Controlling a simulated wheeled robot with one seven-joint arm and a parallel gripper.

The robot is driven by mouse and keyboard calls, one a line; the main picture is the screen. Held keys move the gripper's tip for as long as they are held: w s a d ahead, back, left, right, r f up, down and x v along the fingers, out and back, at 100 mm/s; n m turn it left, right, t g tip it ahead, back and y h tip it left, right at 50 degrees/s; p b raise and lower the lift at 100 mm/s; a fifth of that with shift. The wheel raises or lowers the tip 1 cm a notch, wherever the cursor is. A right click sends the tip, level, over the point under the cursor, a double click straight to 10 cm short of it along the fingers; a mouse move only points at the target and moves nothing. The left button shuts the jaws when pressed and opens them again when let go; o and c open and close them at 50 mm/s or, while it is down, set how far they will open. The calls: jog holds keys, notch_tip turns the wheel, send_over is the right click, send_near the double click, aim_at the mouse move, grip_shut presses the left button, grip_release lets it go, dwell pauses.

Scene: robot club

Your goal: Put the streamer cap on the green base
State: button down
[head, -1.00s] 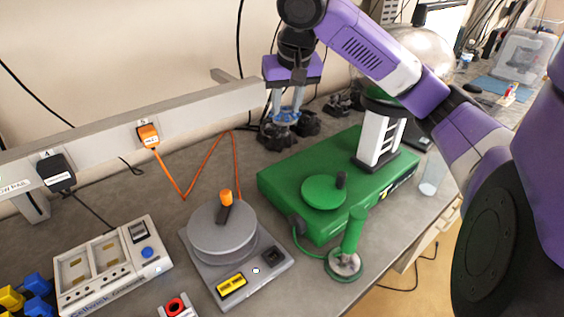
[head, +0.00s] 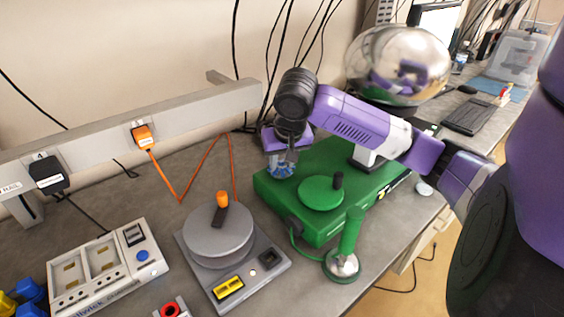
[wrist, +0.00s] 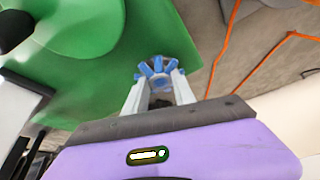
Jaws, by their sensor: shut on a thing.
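The streamer cap (head: 281,171) is a small blue, fringed, clear-looking piece. My gripper (head: 283,160) is shut on it, pointing down. The cap also shows between the fingertips (wrist: 160,85) in the wrist view, as a ring of blue strips (wrist: 165,68). The green base (head: 288,208) is a wide green box at the right of the bench. My gripper and the cap are at its back left corner; I cannot tell whether the cap touches it. In the wrist view, the green base (wrist: 110,35) lies behind and left of the cap.
A big silver sphere (head: 398,62) stands on a white column behind my arm. A green disc with a black knob (head: 321,194) lies on the base. A green-handled wand (head: 347,240) stands in front. A grey disc machine (head: 218,235) and a grey control box (head: 105,268) are left.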

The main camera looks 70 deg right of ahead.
jog(key=shift+f, duration=0.2)
jog(key=c, duration=1)
grip_release()
jog(key=shift+c, duration=0.2)
jog(key=shift+r, duration=0.1)
jog(key=shift+r, duration=0.15)
jog(key=v, duration=1.2)
jog(key=shift+p, duration=0.45)
